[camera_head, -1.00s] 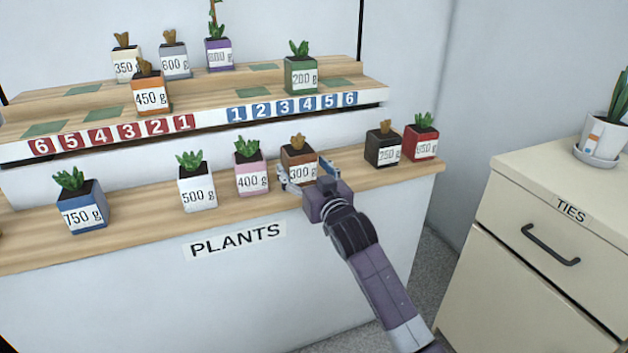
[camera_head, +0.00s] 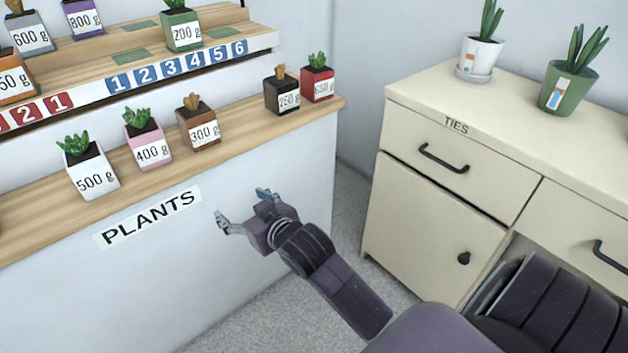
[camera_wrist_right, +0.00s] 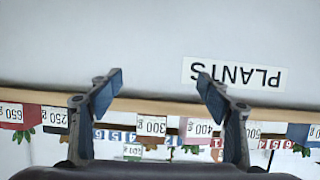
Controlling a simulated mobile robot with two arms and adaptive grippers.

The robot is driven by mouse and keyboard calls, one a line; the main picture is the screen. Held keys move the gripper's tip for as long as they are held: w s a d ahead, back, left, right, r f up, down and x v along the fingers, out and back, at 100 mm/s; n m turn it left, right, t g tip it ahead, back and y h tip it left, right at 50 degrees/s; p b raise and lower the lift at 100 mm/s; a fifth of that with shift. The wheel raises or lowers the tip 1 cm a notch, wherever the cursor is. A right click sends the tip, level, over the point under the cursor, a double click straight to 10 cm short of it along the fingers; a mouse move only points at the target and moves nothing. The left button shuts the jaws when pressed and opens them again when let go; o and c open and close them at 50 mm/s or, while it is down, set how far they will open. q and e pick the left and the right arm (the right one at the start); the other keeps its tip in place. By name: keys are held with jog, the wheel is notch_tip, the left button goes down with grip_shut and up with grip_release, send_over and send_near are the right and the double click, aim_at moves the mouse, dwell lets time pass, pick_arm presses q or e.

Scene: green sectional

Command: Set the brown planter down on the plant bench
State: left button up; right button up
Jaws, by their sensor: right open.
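The brown planter (camera_head: 200,127), labelled 300 g and holding a brown plant, stands upright on the wooden plant bench (camera_head: 240,122). It is between the pink 400 g planter (camera_head: 147,143) and the black 250 g planter (camera_head: 282,94). My right gripper (camera_head: 243,209) is open and empty, in front of the bench and below its top, apart from the brown planter. In the right wrist view the gripper's fingers (camera_wrist_right: 160,90) are spread, with the brown planter (camera_wrist_right: 151,127) upside down beyond them. My left gripper is not in view.
A white 500 g planter (camera_head: 92,174) and a red 650 g planter (camera_head: 317,82) share the bench. A raised shelf with numbered tiles (camera_head: 175,68) stands behind. A cream cabinet (camera_head: 450,180) marked TIES is at the right, with floor between.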

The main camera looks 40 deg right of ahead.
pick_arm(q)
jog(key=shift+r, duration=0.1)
pick_arm(e)
jog(key=s+f+g, duration=0.3)
jog(key=s+f, duration=0.3)
jog(key=s, duration=0.4)
jog(key=s+a+f+n+g, duration=0.1)
jog(key=s+f+g, duration=0.3)
jog(key=s, duration=0.6)
jog(key=s+a+f+g, duration=0.1)
jog(key=s+f+g, duration=0.2)
jog(key=s+f, duration=0.4)
jog(key=s, duration=0.3)
jog(key=shift+s+f, duration=0.3)
jog(key=shift+s, duration=0.1)
